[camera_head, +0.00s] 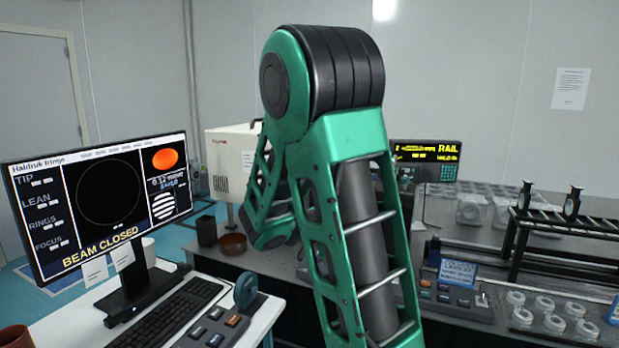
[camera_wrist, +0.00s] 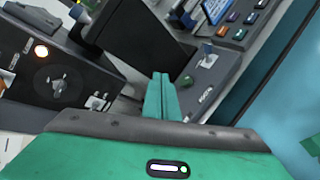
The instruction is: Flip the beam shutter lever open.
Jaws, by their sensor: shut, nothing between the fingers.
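In the wrist view my gripper (camera_wrist: 161,78) is shut, with its green fingers together and nothing held. Right of the fingertips is a dark grey box (camera_wrist: 198,82) with a small upright metal tab (camera_wrist: 206,50), a green button and a label too blurred to read. The tab may be the shutter lever; I cannot tell for sure. The fingers appear beside this box; contact cannot be judged. In the head view my green arm hides the work spot and the gripper. The monitor (camera_head: 100,195) reads "BEAM CLOSED".
In the wrist view a dark control box (camera_wrist: 55,80) with a round knob, an orange light and small switches stands at left. A button panel (camera_wrist: 242,20) is at upper right. In the head view a keyboard (camera_head: 170,310) and a black rail frame (camera_head: 565,225) flank my arm.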

